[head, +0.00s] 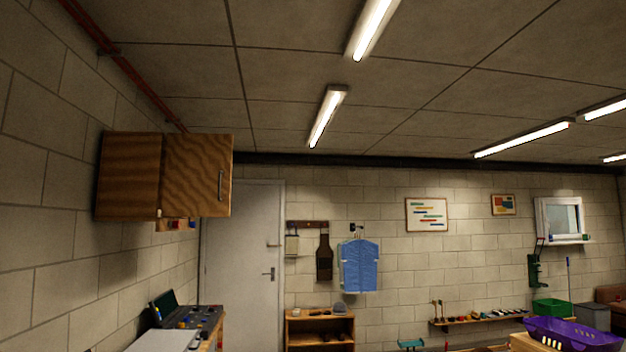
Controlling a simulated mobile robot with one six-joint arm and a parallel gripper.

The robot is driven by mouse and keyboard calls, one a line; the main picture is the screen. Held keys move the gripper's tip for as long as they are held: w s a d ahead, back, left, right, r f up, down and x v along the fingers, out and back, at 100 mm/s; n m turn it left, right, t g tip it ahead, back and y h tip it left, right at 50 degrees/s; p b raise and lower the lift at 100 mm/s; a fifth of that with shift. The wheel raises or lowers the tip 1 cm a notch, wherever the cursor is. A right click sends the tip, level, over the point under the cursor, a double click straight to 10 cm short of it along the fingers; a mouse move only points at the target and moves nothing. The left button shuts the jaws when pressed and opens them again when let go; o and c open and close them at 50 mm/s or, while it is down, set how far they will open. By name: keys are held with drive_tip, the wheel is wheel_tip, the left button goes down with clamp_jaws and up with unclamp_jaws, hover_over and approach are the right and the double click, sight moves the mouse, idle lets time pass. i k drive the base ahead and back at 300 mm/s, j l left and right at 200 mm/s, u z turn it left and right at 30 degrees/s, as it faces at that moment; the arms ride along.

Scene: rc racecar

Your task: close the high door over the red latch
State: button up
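A wooden wall cabinet (128,175) hangs high on the left block wall in the head view. Its door (195,175) has a metal handle (221,186) near its right edge. The door appears to stand open, swung out from the wall roughly in line with the cabinet's side panel. The cabinet's inside is hidden behind it. My gripper is not in view.
Below the cabinet, a bench (212,328) carries a dark open case (188,313). A closed white door (241,255) and a low wooden shelf (319,330) stand at the back. A purple basket (573,334) is at the lower right. The air right of the cabinet looks clear.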

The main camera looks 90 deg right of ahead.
sight(198, 171)
drive_tip(key=z, duration=2.25)
